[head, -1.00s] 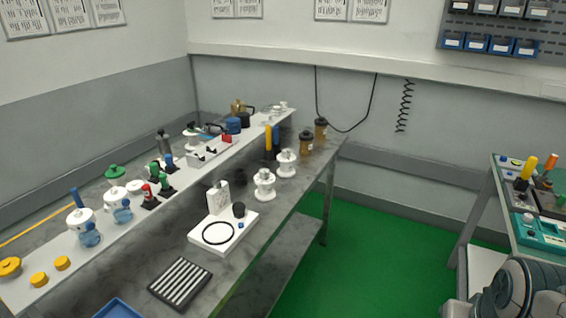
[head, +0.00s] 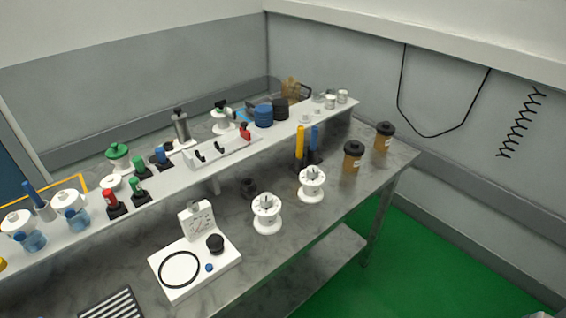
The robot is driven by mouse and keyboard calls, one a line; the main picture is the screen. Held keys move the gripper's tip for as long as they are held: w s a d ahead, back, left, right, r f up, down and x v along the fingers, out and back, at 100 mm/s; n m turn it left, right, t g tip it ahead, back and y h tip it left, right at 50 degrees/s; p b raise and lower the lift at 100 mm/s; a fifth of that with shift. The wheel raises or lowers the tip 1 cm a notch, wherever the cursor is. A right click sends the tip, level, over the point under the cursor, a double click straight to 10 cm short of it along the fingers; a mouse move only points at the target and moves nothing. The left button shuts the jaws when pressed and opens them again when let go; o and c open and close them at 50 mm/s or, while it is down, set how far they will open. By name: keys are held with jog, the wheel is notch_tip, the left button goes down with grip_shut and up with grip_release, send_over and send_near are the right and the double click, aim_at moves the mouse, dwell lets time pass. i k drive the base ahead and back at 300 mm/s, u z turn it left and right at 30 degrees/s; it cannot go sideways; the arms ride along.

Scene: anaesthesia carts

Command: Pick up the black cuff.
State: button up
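A dark rolled cylinder (head: 280,108), which looks like the black cuff, stands on the raised white shelf toward its far end. A similar blue roll (head: 263,115) stands close beside it on the left, in front of part of it. Other black items are on the worktop below: a small black piece (head: 249,187) under the shelf edge and a black knob (head: 215,243) on a white board. My gripper is not in view.
The grey worktop (head: 330,210) holds white spools (head: 267,214), brown jars (head: 353,157), yellow and blue upright handles (head: 300,145) and the white board (head: 190,290). A white switch box (head: 215,150) is left of the rolls. Green floor (head: 430,260) at right is clear.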

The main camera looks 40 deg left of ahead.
aim_at(249, 187)
jog(key=u, duration=0.65)
jog(key=i, duration=0.95)
jog(key=u, duration=1.35)
jog(key=i, duration=0.45)
jog(key=u, duration=0.35)
